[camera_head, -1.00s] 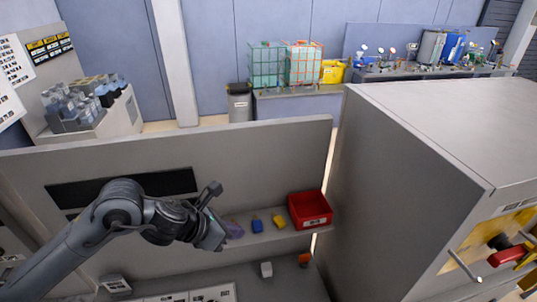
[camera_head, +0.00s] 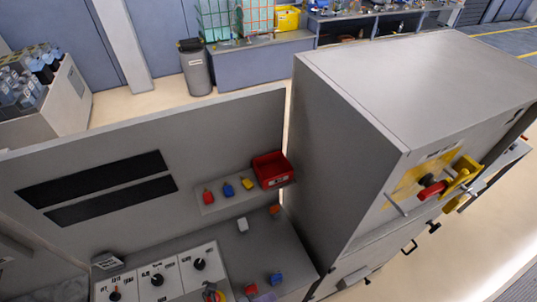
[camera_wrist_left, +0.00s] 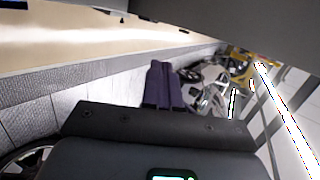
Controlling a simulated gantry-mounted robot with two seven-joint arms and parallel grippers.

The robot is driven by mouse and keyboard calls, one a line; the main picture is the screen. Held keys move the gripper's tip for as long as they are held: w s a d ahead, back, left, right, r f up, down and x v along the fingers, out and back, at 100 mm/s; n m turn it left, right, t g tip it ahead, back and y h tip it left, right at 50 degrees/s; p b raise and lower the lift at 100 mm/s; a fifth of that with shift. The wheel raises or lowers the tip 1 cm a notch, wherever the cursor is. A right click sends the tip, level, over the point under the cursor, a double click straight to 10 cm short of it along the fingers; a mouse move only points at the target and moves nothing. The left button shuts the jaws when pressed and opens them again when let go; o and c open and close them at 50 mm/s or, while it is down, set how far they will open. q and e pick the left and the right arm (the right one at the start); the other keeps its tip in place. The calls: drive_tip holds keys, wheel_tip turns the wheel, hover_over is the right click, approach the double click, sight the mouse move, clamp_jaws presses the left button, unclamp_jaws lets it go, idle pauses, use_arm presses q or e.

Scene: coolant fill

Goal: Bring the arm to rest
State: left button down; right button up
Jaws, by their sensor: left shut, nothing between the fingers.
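My left gripper (camera_wrist_left: 163,68) shows in the left wrist view, with its two purple fingers together and nothing between them. Behind the fingers, that view shows a pale floor and a blurred clutter of dark and yellow parts. In the head view, the arm is no longer over the panel. My right gripper is in neither view.
A grey cabinet (camera_head: 400,95) with a red and yellow handle stands at the right. A shelf holds a red bin (camera_head: 272,169) and red, blue and yellow padlocks (camera_head: 228,189). A control panel with knobs (camera_head: 157,279) lies below. A grey trash bin (camera_head: 196,70) stands behind.

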use_arm(q)
drive_tip(key=s+a+n+g+y+p, duration=0.1)
drive_tip(key=s+a+n+y, duration=0.2)
drive_tip(key=a+n, duration=0.7)
drive_tip(key=s+a+r+n+g+y, duration=0.1)
drive_tip(key=s+a+n+y, duration=0.2)
drive_tip(key=a+n+y, duration=0.3)
drive_tip(key=a+n, duration=0.5)
drive_tip(key=n, duration=0.6)
drive_tip(key=shift+s+a+n+g+p, duration=0.15)
drive_tip(key=shift+s+n+g+p, duration=0.15)
drive_tip(key=shift+s+n+p, duration=0.1)
